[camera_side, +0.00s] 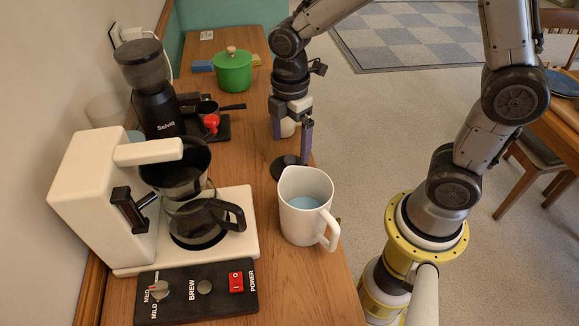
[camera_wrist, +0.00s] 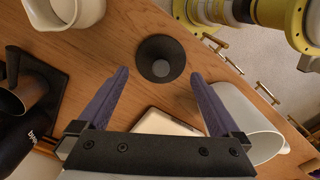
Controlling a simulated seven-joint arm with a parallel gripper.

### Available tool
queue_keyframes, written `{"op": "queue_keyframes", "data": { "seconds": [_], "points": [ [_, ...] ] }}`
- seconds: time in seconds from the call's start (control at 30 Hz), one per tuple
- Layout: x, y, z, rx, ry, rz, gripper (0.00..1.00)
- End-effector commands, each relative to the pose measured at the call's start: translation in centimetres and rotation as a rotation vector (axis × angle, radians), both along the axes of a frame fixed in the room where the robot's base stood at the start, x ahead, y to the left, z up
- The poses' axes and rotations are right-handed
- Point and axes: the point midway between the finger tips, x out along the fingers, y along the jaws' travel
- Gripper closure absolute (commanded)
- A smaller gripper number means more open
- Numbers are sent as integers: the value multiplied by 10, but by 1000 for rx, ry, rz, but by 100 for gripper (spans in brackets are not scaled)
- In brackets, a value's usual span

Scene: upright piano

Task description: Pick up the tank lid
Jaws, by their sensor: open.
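A dark round piece (camera_side: 285,168), which looks like the tank lid, lies on the wooden counter near its right edge. In the wrist view it is a dark disc (camera_wrist: 179,72) with a lighter grey centre. My gripper (camera_side: 291,150) points down above it in the side view, fingers spread and empty. In the wrist view my fingers (camera_wrist: 160,74) stand either side of the disc's lower part, with bare wood between each finger and the disc. Whether a fingertip touches the counter cannot be told.
A white pitcher (camera_side: 295,222) with blue liquid stands close by, near my right finger in the wrist view (camera_wrist: 248,112). A cream coffee maker (camera_side: 85,195) fills the front left. A black grinder (camera_side: 155,105) and green pot (camera_side: 233,72) are farther back. A white cup (camera_wrist: 65,10) is near.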

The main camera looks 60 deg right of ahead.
Motion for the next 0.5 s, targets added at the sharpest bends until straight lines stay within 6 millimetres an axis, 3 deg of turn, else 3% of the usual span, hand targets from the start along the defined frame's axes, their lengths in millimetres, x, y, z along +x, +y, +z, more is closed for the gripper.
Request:
{"op": "queue_keyframes", "data": {
  "seconds": [0.33, 0.5],
  "points": [
    [-2, 4, -42, -1, 4, 0, 0],
    [-1, 4, -53, 0, 1, 0, 0]
  ]
}}
